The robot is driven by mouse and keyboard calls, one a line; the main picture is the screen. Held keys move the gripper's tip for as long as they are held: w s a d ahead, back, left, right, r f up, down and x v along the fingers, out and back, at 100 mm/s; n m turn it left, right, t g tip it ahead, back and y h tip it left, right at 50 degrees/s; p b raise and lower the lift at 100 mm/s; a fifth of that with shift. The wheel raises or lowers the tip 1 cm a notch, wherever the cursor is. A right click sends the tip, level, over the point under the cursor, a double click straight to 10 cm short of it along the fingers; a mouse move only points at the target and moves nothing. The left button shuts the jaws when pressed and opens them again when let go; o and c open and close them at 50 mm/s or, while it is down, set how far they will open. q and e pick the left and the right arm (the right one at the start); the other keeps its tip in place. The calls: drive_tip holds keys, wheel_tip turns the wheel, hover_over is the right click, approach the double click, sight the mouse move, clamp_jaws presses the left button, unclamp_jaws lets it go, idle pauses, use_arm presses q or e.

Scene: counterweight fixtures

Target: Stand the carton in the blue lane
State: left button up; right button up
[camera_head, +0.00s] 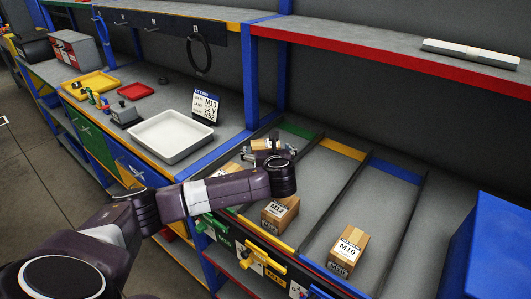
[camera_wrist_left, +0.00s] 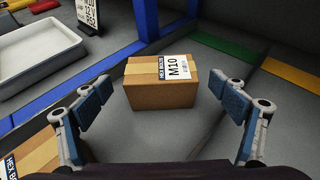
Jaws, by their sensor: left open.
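A brown carton (camera_wrist_left: 160,88) with a white "M10" label sits between the fingers of my left gripper (camera_wrist_left: 165,105) in the left wrist view. The gripper is open, with gaps on both sides of the carton. In the head view the left gripper (camera_head: 268,150) is over the green lane and mostly hides this carton. My right gripper is not in view.
An M12 carton (camera_head: 280,213) stands in the yellow lane. Another carton (camera_head: 225,175) is at the green lane's front, partly hidden by my arm. Thin dark dividers separate the lanes. The blue lane is clear behind its carton. A white tray (camera_head: 172,136) and sign (camera_head: 205,104) stand left.

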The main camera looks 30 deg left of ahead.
sight(265, 143)
use_arm(q)
drive_tip(key=shift+p+x, duration=0.65)
drive_tip(key=shift+x, duration=2.1)
drive_tip(key=shift+w+r, duration=0.15)
drive_tip(key=shift+c, duration=0.2)
drive_tip(key=c, duration=1.5)
drive_tip(key=shift+r, duration=0.1)
drive_tip(key=shift+c, duration=1.2)
drive_tip(key=shift+r, duration=0.1)
